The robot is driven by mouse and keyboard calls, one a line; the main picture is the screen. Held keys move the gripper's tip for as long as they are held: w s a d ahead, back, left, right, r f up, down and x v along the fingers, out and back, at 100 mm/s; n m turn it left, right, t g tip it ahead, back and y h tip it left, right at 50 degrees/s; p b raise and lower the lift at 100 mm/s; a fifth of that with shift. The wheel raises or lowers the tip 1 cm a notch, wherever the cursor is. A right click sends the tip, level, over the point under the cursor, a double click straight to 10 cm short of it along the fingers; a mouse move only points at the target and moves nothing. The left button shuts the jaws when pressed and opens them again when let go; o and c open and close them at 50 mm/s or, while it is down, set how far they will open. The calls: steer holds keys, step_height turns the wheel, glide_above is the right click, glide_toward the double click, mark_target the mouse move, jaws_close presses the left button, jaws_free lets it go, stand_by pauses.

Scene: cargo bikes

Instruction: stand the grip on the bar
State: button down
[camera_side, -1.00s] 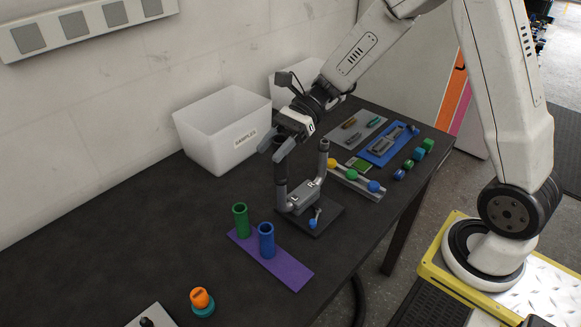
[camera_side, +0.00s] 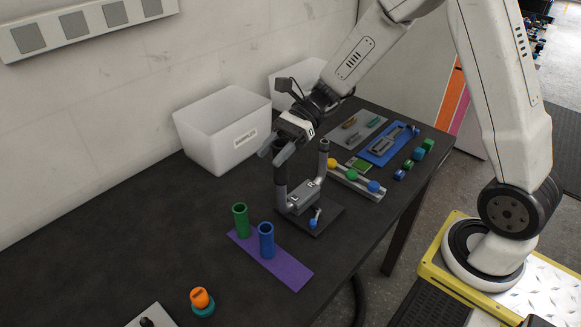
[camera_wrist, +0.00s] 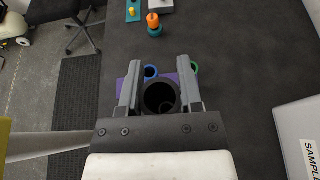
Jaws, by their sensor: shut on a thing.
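My gripper (camera_side: 276,152) is shut on a black grip (camera_side: 281,168), an upright hollow tube. In the wrist view the black grip (camera_wrist: 160,97) sits between the two fingers with its round open end facing the camera. The grip is in line with the left grey post of the bar fixture (camera_side: 305,199), marked L and R on its block; its lower end meets that post. I cannot tell how far it is over the post. A green grip (camera_side: 240,220) and a blue grip (camera_side: 266,240) stand upright on a purple mat (camera_side: 290,273).
A white samples bin (camera_side: 215,150) stands behind, by the wall. An orange and teal piece (camera_side: 202,303) is at the front. The left of the table is clear.

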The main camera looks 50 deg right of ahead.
steer(key=shift+f, duration=0.1)
stand_by(0.3)
steer(key=shift+c, duration=1)
jaws_free()
steer(key=v, duration=0.8)
steer(key=shift+s+a, duration=0.1)
